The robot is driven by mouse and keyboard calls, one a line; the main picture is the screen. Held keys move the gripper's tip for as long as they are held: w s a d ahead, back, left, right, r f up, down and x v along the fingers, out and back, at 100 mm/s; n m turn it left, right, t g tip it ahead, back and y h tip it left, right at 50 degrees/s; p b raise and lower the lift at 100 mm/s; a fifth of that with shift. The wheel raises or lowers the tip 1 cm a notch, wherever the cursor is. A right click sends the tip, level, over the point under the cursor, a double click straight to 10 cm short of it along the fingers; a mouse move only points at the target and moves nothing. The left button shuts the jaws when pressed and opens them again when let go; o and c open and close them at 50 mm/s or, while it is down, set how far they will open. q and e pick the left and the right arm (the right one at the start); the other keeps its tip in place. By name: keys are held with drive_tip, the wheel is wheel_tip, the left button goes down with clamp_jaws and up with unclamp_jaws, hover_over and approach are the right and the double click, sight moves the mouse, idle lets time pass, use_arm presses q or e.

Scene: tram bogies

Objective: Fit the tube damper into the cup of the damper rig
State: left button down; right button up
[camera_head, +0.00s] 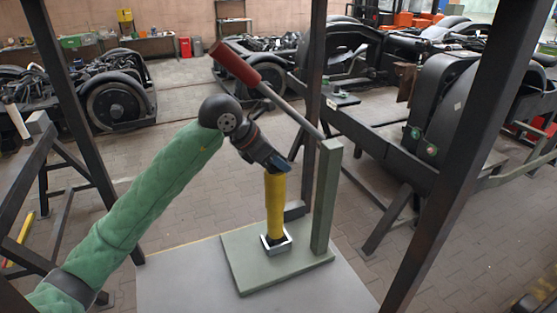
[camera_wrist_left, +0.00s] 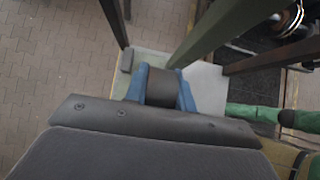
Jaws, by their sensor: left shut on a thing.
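The tube damper (camera_head: 275,205) is a yellow tube with a dark lower end, standing about upright. My left gripper (camera_head: 277,167) is shut on its top, and in the wrist view its blue fingers (camera_wrist_left: 161,88) hold a dark cylindrical part of the damper (camera_wrist_left: 161,86). The damper rig (camera_head: 245,262) has a green base plate with a square, light metal cup (camera_head: 285,247). The damper's lower end appears within the cup's rim; I cannot tell how deep it sits. My right gripper is not in view.
A green post (camera_head: 326,200) rises from the plate just right of the damper. A lever with a red handle (camera_head: 234,65) slants from the post top, close behind my left gripper. The rig stands on a grey table (camera_head: 180,280). Dark frame posts (camera_head: 75,120) stand around it.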

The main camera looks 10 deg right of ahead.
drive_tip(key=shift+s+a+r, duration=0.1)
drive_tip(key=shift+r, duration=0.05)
use_arm(q)
drive_tip(key=c, duration=1.3)
unclamp_jaws()
drive_tip(key=shift+o, duration=0.7)
drive_tip(key=shift+r, duration=0.1)
drive_tip(key=shift+a+r, duration=0.3)
drive_tip(key=b+v, duration=0.4)
drive_tip(key=v, duration=0.7)
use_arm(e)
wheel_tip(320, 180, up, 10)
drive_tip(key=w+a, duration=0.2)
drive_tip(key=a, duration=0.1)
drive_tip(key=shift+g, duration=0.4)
use_arm(q)
drive_tip(key=shift+s+r, duration=0.1)
